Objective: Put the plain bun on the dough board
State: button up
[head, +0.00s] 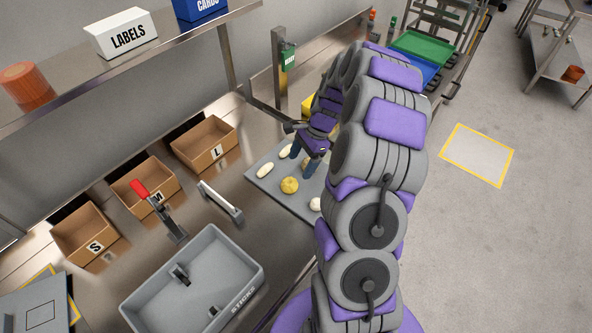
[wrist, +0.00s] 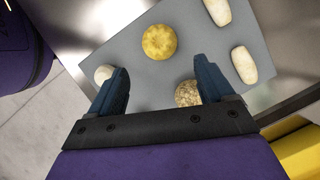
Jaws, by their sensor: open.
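A pale, smooth round bun, which looks like the plain bun (head: 315,204), lies at the near right edge of a grey board (head: 262,187). In the wrist view this bun (wrist: 103,74) is beside my left finger, partly hidden by it. A yellow-topped round bun (wrist: 159,42), a speckled seeded bun (wrist: 188,94) and two long pale rolls (wrist: 243,64) lie on the same board (wrist: 185,68). My gripper (wrist: 161,68) is open and empty above it, pointing down; the seeded bun shows between the fingers. I cannot tell whether this grey board is the dough board.
Boxes marked S (head: 84,233), M (head: 146,187) and L (head: 204,144) stand along the wall. Another grey flat panel (head: 35,306) is at far left. A yellow object (wrist: 292,150) is near my gripper.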

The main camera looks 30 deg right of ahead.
jog(key=s+a+r+n+g+h, duration=0.1)
jog(key=s+a+r+n, duration=0.4)
jog(key=a+r, duration=0.25)
jog(key=s+a+r+n+h, duration=0.1)
jog(key=s+a+r+n, duration=0.3)
jog(key=s+a+r, duration=0.3)
jog(key=s+a+r+n+h, duration=0.1)
jog(key=s+n, duration=0.3)
jog(key=s, duration=0.6)
jog(key=s+a+r+n+g+h, duration=0.1)
jog(key=s+n, duration=0.4)
jog(key=s, duration=0.5)
jog(key=shift+a+r+n+h+p, duration=0.3)
jog(key=shift+a+r, duration=0.3)
jog(key=shift+a, duration=0.6)
